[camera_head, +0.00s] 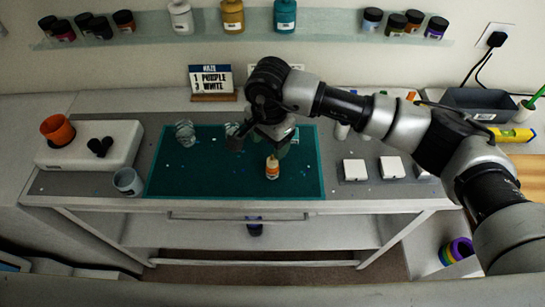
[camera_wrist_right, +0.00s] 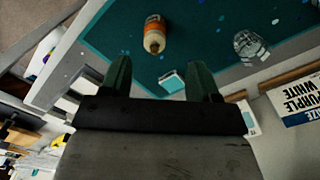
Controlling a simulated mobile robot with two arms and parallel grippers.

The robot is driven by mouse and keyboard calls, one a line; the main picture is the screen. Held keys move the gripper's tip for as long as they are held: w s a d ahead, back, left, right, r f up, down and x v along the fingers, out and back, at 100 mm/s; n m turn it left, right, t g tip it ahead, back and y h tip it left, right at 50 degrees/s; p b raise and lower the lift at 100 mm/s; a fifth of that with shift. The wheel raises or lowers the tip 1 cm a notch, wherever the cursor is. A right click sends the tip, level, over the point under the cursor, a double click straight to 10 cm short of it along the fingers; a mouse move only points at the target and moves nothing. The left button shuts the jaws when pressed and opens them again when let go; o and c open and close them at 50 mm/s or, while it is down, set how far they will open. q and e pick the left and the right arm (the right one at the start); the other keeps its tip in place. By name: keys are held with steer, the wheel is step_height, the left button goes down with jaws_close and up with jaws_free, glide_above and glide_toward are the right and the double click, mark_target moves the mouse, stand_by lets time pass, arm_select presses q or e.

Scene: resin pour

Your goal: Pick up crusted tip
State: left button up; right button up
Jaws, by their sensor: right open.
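I cannot identify the crusted tip with certainty. A small orange bottle with a white label (camera_head: 272,168) stands on the teal mat (camera_head: 215,178), and it also shows in the right wrist view (camera_wrist_right: 154,36). My right gripper (camera_head: 284,147) is over the back part of the mat, just behind the bottle. In the right wrist view its two dark green fingers (camera_wrist_right: 160,76) are apart. A small pale teal and white piece (camera_wrist_right: 171,82) shows between them, near the mat's edge; I see no finger touching it. My left gripper is not in view.
Clear cups (camera_head: 185,132) stand at the mat's back left, one partly hidden by my arm. Another cup (camera_head: 128,181) stands left of the mat. White square pieces (camera_head: 355,169) lie to the right. A sign (camera_head: 211,80) stands behind. The mat's front left is mostly clear.

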mark_target(272, 160)
steer(key=shift+s+d+f+p, duration=0.1)
steer(key=shift+f+p, duration=0.45)
steer(key=shift+f, duration=0.05)
steer(key=f, duration=0.1)
steer(key=f+p, duration=0.1)
steer(key=f, duration=0.1)
steer(key=shift+s+d+f+p, duration=0.15)
steer(key=shift+d+f+p, duration=0.1)
steer(key=shift+f+p, duration=0.1)
steer(key=shift+f, duration=0.35)
steer(key=shift+c, duration=0.4)
steer(key=c, duration=0.9)
